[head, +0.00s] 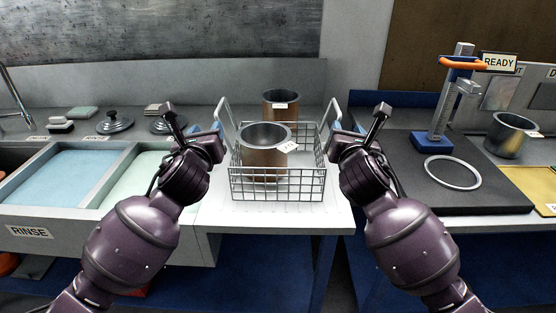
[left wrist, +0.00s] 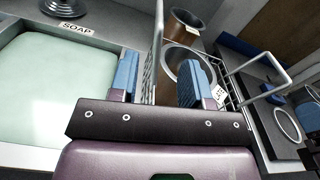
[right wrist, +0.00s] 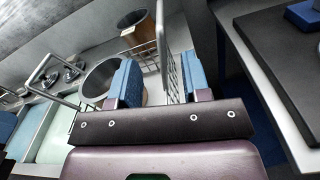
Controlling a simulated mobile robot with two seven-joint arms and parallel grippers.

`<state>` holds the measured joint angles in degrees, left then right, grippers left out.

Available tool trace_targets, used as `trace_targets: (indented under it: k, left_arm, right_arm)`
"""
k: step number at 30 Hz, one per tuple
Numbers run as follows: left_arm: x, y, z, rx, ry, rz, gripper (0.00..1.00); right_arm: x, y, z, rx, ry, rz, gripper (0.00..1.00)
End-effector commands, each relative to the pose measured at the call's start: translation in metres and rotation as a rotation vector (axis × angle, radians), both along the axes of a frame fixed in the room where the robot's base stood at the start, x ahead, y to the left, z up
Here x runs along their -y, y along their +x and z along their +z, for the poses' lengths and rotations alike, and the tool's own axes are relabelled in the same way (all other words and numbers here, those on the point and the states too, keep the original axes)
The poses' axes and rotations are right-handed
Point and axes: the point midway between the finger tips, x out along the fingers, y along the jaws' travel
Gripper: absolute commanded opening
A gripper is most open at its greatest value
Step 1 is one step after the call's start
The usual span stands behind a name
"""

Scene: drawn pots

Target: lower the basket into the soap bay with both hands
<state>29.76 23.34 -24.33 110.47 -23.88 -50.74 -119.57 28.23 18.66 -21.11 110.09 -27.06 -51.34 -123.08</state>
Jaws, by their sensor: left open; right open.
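The wire basket (head: 306,184) stands on the white counter with a copper-coloured pot (head: 262,158) inside it. The pot carries a white tag. The basket has a raised handle on its left and right sides. My left gripper (head: 222,130) is open at the left handle; in the left wrist view its blue fingers (left wrist: 160,80) stand on either side of the handle wire. My right gripper (head: 332,128) is open at the right handle; its blue fingers (right wrist: 160,82) straddle that side in the right wrist view. The soap bay (head: 130,178) holds pale green liquid, left of the basket.
The rinse bay (head: 62,178) with blue liquid lies further left. A second copper pot (head: 280,106) stands behind the basket. Lids (head: 115,122) and sponges sit on the back ledge. At right are a dark mat, a blue stand (head: 440,130) and a metal ring (head: 452,172).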

Motion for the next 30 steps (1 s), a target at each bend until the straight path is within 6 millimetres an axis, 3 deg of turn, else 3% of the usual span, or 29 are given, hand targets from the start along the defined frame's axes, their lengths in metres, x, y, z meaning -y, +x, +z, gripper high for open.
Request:
trace_targets:
  k: [11,30]
  left_arm:
    - [0.001,0.007,0.0,0.001,-0.004,-0.001,0.44]
    - [0.003,0.092,0.001,0.001,-0.005,-0.001,0.44]
  right_arm:
    - [0.0,0.007,0.001,0.001,0.003,0.0,0.43]
    - [0.003,0.092,0.0,0.0,0.005,0.0,0.43]
